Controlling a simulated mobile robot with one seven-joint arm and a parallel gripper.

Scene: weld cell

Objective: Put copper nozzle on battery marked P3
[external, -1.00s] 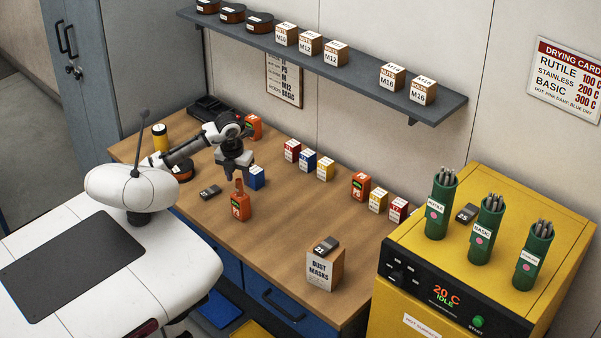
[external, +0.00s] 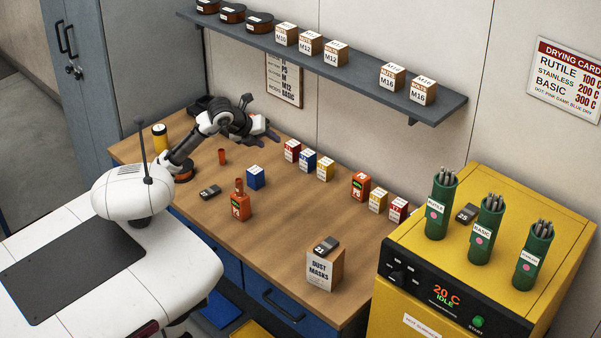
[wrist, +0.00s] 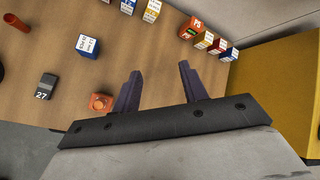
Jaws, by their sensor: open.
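An orange battery (external: 240,208) stands upright in the middle of the bench, its marking too small to read surely. A copper-coloured tapered piece (external: 239,185), apparently the copper nozzle, stands on its top. In the wrist view the battery shows from above with a round piece (wrist: 101,101) on it. My gripper (external: 268,137) is at the back of the bench, apart from the battery; its two fingers (wrist: 160,70) are spread and empty in the wrist view.
A blue box (external: 256,177) and a dark block (external: 210,192) are near the battery. Another orange battery (external: 361,186) and several small boxes line the back. A dust masks box (external: 325,270) is at front right, before the yellow oven (external: 410,300). Bench right of the battery is clear.

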